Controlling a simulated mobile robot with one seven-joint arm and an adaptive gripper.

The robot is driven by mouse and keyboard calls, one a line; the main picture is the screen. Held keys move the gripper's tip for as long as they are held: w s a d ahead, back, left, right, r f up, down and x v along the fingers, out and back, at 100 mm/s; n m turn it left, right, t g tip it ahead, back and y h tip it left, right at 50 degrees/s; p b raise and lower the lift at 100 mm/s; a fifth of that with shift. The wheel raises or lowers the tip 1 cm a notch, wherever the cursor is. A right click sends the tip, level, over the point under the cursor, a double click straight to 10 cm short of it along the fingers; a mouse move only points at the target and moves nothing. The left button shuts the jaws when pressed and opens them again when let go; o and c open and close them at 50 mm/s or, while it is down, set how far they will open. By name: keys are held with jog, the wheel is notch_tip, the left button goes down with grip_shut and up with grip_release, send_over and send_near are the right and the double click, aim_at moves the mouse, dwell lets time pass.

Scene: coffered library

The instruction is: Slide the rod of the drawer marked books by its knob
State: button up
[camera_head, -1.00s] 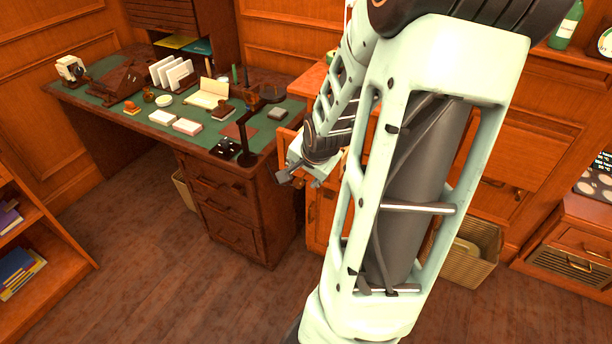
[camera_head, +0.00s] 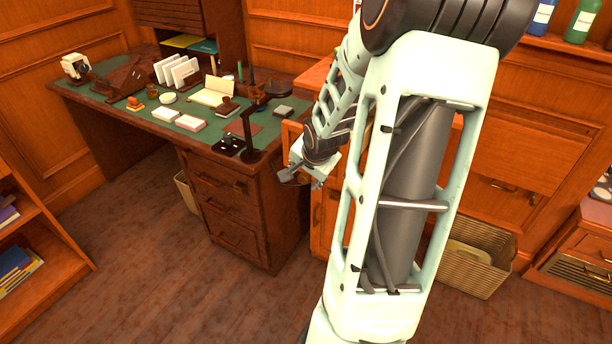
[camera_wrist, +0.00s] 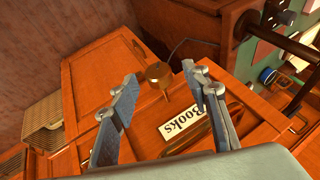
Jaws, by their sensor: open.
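The drawer marked Books shows in the wrist view as an orange wooden front with a white label (camera_wrist: 182,125) reading "Books". A dark handle (camera_wrist: 203,131) lies beside the label. A brass knob (camera_wrist: 159,71) stands out from the drawer front, a little beyond the label. My gripper (camera_wrist: 160,80) is open, with one finger on either side of the knob in the picture. I see no clear contact between the fingers and the knob. In the head view my gripper (camera_head: 301,178) is in front of the orange cabinet (camera_head: 322,222), right of the desk. My arm hides much of that cabinet.
A dark desk (camera_head: 236,205) with a green top stands left of my gripper, with a black stand (camera_head: 250,140) at its near corner. A wicker basket (camera_head: 478,262) stands on the floor at right. A low bookshelf (camera_head: 40,235) is at left. The floor between is clear.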

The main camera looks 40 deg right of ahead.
jog(key=shift+c, duration=0.7)
grip_shut()
jog(key=shift+w+d+p, duration=0.2)
jog(key=shift+d, duration=0.3)
jog(key=shift+w+d+p, duration=0.15)
jog(key=shift+w+d, duration=0.05)
jog(key=shift+d, duration=0.25)
